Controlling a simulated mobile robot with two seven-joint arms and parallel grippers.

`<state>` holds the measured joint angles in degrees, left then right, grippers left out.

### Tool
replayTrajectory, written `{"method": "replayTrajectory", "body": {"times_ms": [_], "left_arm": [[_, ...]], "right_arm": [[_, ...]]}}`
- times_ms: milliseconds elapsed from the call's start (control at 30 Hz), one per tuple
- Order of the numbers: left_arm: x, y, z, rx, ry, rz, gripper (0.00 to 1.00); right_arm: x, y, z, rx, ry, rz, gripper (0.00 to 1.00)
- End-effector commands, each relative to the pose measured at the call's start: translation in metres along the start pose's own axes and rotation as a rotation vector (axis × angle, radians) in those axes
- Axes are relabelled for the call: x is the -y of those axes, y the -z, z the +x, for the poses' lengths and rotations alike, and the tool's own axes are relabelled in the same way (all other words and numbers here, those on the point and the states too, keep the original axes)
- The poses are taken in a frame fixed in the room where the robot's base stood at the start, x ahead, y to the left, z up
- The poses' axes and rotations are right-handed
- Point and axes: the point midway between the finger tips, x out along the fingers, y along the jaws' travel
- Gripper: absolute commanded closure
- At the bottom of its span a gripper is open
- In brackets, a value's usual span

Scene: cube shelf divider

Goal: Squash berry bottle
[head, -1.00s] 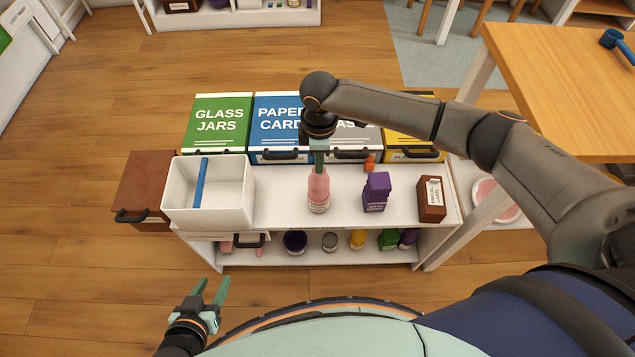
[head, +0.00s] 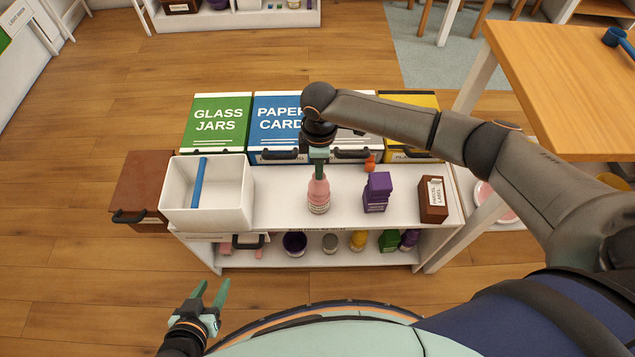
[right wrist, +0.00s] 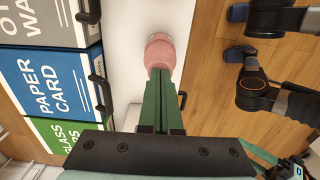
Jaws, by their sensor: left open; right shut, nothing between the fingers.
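The pink berry bottle (head: 319,195) stands upright on the white shelf top, and it also shows in the right wrist view (right wrist: 160,50). My right gripper (head: 319,168) points down directly above the bottle, its closed green fingers (right wrist: 157,105) at or just over the bottle's top. Nothing is between the fingers. I cannot tell whether the fingertips touch the bottle. My left gripper (head: 208,297) is open and empty, low at the front left, away from the shelf.
Labelled recycling bins (head: 219,123) line the back. A wooden table (head: 570,100) stands at right.

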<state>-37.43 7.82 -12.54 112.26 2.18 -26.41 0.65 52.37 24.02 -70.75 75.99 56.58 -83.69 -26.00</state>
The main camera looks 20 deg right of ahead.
Motion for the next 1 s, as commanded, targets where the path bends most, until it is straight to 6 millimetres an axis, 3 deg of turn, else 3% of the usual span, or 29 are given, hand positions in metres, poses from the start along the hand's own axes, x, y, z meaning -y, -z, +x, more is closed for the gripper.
{"method": "replayTrajectory", "body": {"times_ms": [1000], "left_arm": [[0.001,-0.011,0.01,0.0,0.0,0.0,0.5]], "right_arm": [[0.001,-0.001,0.031,0.002,0.003,-0.001,1.0]]}}
